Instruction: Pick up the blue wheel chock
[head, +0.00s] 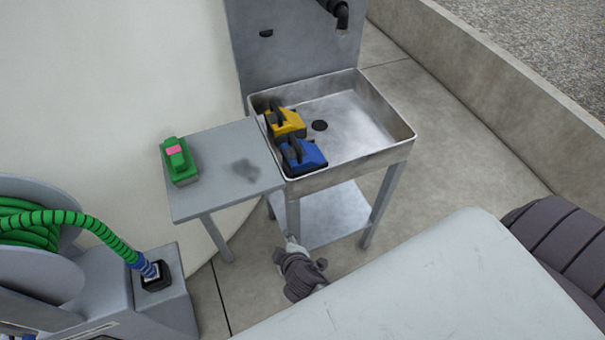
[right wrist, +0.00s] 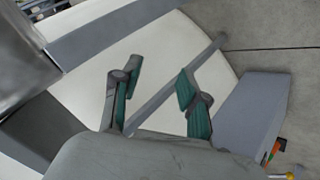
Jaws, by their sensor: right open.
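The blue wheel chock (head: 308,159) has a dark handle and sits in the front left corner of the metal sink basin (head: 390,151), close to its left wall. My right gripper (head: 290,243) is small in the head view, below and in front of the basin near its front leg. In the right wrist view my right gripper (right wrist: 158,84) is open, with green-padded fingers apart and nothing between them. The blue chock is not seen in the right wrist view. My left gripper is not in view.
A yellow chock (head: 288,126) sits just behind the blue one in the basin. A green object with a pink patch (head: 178,160) lies on the side shelf (head: 226,178). The right part of the basin is empty. A hose reel (head: 35,235) stands at left.

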